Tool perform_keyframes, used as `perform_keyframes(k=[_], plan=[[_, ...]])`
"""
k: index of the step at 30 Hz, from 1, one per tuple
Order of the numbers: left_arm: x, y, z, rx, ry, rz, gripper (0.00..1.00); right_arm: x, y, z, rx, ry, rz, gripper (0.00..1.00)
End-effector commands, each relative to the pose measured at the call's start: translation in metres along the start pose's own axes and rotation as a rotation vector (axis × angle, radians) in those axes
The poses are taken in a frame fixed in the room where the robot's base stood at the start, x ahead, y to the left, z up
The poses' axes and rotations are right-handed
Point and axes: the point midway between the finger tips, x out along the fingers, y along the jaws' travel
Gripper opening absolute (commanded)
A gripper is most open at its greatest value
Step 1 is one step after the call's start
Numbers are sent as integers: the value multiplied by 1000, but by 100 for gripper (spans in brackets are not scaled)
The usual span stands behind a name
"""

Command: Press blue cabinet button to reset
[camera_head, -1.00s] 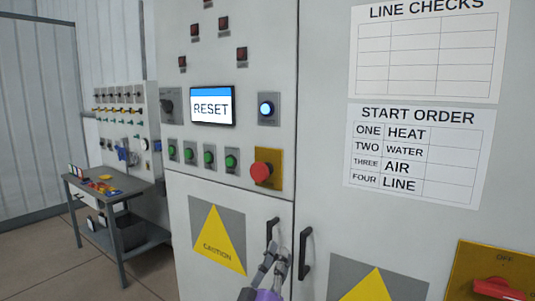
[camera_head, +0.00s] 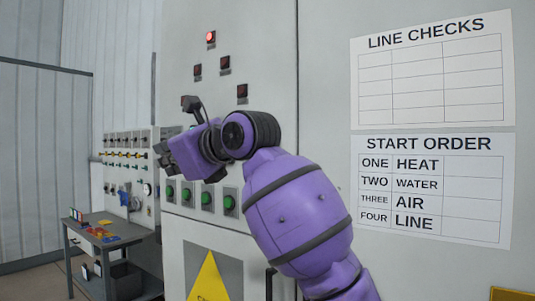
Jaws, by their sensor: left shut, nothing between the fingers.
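The grey cabinet (camera_head: 330,60) fills the middle and right of the head view. My purple left arm crosses in front of its control panel from the bottom right. The arm hides the blue button and the screen. My right gripper is not in view.
The top red lamp (camera_head: 210,38) is lit; the other lamps are dark. Several green buttons (camera_head: 206,199) show below the wrist. The red stop button is hidden. A grey workbench (camera_head: 110,246) with small parts stands at the left.

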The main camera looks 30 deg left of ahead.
Motion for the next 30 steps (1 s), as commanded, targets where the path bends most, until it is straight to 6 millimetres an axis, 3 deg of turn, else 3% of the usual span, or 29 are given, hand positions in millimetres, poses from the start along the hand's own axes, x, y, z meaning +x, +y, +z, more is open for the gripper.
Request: perform_keyframes(k=[6, 12, 17, 30], plan=[[-40, -40, -14, -350, 454, -196, 0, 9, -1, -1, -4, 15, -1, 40], [-81, -66, -8, -499, 690, -327, 0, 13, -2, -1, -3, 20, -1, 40], [-93, -72, -4, -531, 747, -362, 0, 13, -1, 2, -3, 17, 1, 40], [-92, -78, -5, -528, 745, -363, 0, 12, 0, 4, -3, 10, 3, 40]])
